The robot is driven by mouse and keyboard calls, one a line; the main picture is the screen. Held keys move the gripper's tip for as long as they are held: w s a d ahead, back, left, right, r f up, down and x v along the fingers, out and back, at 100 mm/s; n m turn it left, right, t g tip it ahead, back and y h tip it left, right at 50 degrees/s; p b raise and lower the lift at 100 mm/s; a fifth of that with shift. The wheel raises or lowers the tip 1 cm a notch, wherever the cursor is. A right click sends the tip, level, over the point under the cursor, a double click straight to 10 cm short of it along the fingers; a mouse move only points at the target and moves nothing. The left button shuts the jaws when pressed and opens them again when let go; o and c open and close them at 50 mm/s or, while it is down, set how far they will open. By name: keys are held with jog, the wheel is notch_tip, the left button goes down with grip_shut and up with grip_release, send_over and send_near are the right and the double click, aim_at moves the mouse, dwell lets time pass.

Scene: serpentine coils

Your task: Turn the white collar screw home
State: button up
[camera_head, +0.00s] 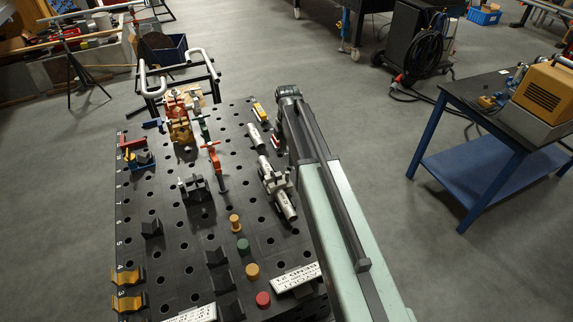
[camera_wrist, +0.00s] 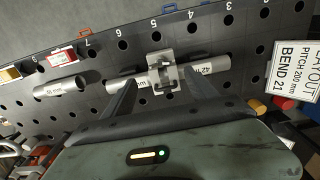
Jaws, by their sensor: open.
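A pale grey-white collar (camera_wrist: 163,72) sits around a short silver pipe (camera_wrist: 213,70) on the dark perforated table. In the head view the collar (camera_head: 274,183) and pipe (camera_head: 287,207) lie near the table's right edge, beside my arm. A separate screw on the collar cannot be clearly made out. My gripper (camera_wrist: 160,78) shows in the wrist view as two dark fingers spread apart. Their tips point towards the collar, one on either side of it in the picture. Nothing is held between them. Whether a finger touches the pipe cannot be told.
Another pipe piece (camera_wrist: 60,87) lies left of the collar in the wrist view. A white layout sign (camera_wrist: 293,70) stands at the right.

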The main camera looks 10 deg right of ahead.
aim_at(287, 170)
notch_tip(287, 170, down, 8)
jog(key=b, duration=0.8)
jog(key=shift+r, duration=0.1)
jog(key=c, duration=1.4)
